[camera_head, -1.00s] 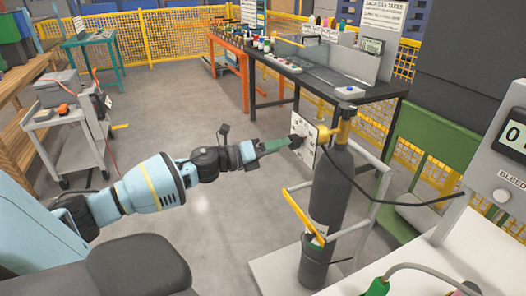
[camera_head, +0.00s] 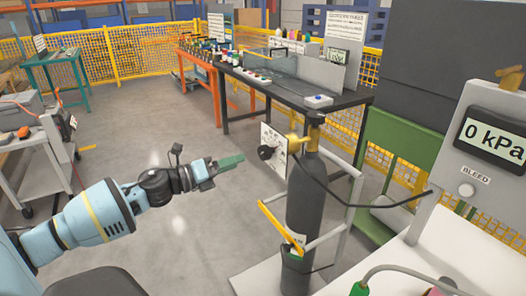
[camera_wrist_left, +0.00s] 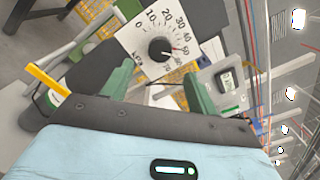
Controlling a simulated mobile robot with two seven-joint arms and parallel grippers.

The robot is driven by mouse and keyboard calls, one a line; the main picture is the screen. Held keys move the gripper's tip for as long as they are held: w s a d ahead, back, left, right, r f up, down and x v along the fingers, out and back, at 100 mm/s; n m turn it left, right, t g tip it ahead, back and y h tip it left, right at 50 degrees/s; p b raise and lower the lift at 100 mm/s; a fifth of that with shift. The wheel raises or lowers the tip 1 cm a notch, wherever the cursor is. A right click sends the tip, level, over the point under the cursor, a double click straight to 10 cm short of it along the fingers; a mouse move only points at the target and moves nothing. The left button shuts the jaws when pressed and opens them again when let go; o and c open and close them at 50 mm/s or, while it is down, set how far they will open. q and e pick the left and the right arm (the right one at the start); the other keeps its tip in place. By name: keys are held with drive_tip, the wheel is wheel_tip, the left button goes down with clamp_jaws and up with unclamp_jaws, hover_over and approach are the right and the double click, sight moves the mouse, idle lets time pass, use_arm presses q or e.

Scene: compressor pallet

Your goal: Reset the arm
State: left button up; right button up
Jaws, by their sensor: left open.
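My left gripper (camera_head: 230,162) reaches in from the left with green fingers. In the left wrist view its two fingers (camera_wrist_left: 158,90) are spread with nothing between them. A white dial plate (camera_head: 273,138) with a black knob (camera_head: 265,153) is beside the top of a dark gas cylinder (camera_head: 315,195). The fingertips are a little left of the knob in the head view, with a gap between. The wrist view shows the knob (camera_wrist_left: 161,49) beyond the fingers, and a kPa scale on the plate (camera_wrist_left: 135,43). My right gripper is out of view.
The cylinder stands on a trolley with a yellow bar (camera_head: 281,226). A display (camera_head: 490,139) reading 0 kPa is at right, above a white surface (camera_head: 425,268). A black workbench (camera_head: 285,88) is behind. A grey cart (camera_head: 40,165) is at left. Floor between is clear.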

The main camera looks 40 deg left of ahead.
use_arm(q)
drive_tip(key=s+d+f+n+g+y+p, duration=0.1)
drive_tip(key=s+d+f+n+p, duration=0.15)
drive_tip(key=s+f+n, duration=0.35)
drive_tip(key=s+d+f+n+y+p, duration=0.1)
drive_tip(key=s+d+f+n+y, duration=0.1)
drive_tip(key=s+d+f+n, duration=0.4)
drive_tip(key=s+d+f+n+g+y+p, duration=0.1)
drive_tip(key=s+f+n, duration=0.3)
drive_tip(key=f, duration=0.4)
drive_tip(key=s+d+f+n+g+p, duration=0.2)
drive_tip(key=s+d+n, duration=0.4)
drive_tip(key=s, duration=0.5)
drive_tip(key=s+d+f+n+g+p, duration=0.2)
drive_tip(key=s+d+f+n+g, duration=0.1)
drive_tip(key=s+d+n, duration=0.4)
drive_tip(key=s+d+f, duration=0.1)
drive_tip(key=s, duration=0.2)
drive_tip(key=shift+s+d+f+g+y, duration=0.15)
drive_tip(key=shift+s+f+g+y, duration=0.2)
drive_tip(key=shift+s+g+y, duration=0.05)
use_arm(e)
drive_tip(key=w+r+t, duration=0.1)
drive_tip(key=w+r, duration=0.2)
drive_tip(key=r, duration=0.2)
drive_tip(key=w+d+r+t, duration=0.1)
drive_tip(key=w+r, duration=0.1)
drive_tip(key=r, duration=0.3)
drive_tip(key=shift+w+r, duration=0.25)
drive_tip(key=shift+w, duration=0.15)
